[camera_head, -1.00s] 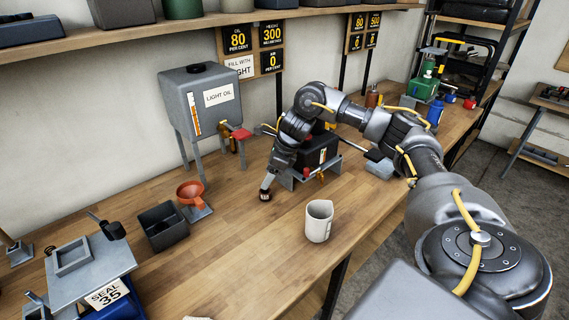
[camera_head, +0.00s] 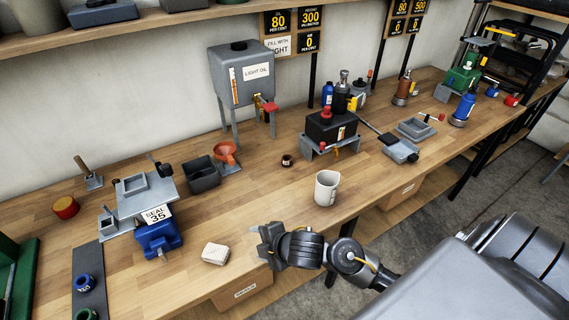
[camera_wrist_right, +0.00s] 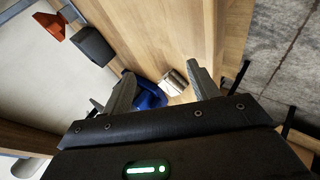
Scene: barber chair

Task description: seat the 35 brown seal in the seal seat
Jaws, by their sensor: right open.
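A small dark brown ring (camera_head: 287,160), which looks like the brown seal, lies on the bench between the orange funnel and the white mug; its marking is too small to read. My right gripper (camera_head: 262,238) is over the bench's front edge, away from the ring. In the right wrist view the gripper (camera_wrist_right: 162,82) is open and empty, its fingers wide apart. My left gripper is not in view.
A white block (camera_head: 215,253) and a blue vise-like body (camera_head: 158,238) are left of the gripper. The mug (camera_head: 326,187), funnel (camera_head: 226,151) and dark bin (camera_head: 202,173) stand behind. A blue ring (camera_head: 83,284) lies on a dark strip. The bench between mug and fixture is mostly clear.

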